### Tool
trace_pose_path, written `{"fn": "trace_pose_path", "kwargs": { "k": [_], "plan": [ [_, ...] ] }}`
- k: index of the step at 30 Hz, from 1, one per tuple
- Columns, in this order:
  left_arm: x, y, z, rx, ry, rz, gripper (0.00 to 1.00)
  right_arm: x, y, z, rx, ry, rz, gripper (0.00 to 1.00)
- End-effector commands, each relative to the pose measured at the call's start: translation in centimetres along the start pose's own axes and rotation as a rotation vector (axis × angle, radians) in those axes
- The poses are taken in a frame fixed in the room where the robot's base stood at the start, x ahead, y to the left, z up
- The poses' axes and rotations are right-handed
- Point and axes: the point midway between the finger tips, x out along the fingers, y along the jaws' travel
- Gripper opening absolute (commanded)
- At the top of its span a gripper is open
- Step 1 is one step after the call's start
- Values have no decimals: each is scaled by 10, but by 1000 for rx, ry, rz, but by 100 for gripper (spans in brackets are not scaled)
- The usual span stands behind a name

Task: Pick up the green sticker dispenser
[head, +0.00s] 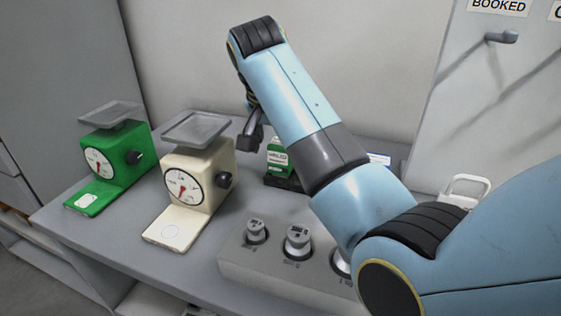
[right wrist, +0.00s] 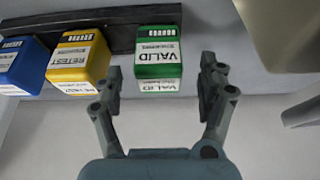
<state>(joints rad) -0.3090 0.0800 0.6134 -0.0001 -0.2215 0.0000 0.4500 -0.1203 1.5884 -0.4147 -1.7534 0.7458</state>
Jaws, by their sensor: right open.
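The green sticker dispenser (head: 279,158) stands at the back of the table, partly hidden behind my right arm in the head view. In the right wrist view the green dispenser (right wrist: 159,54), with a VALID label, is just ahead of my right gripper (right wrist: 165,75). The fingers are open, one on each side of its lower edge, with gaps between them and it. In the head view my right gripper (head: 250,140) shows as dark fingers left of the dispenser. My left gripper is not seen.
Yellow (right wrist: 78,60) and blue (right wrist: 22,64) dispensers stand beside the green one along a dark rack (right wrist: 120,22). A green scale (head: 117,165) and a cream scale (head: 197,185) stand left. A grey block (head: 270,262) holding weights is in front.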

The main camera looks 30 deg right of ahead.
Motion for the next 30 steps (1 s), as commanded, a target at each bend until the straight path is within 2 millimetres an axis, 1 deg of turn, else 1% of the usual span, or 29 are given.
{"fn": "trace_pose_path", "kwargs": {
  "k": [1,3,6,9,14,15,20,30],
  "plan": [
    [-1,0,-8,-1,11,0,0,9,1,-2,-1,0,5,75],
    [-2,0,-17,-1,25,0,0,20,1,-2,-1,-1,4,75],
    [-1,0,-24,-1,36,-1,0,32,1,-2,-1,0,3,75],
    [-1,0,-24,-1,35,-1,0,36,0,-2,0,0,0,75],
    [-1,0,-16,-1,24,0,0,36,0,-2,1,0,0,75],
    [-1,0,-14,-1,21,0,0,36,0,-2,1,0,0,74],
    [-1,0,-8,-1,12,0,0,36,0,-2,0,0,0,53],
    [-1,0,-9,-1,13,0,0,36,0,-2,0,0,0,9]
  ]
}}
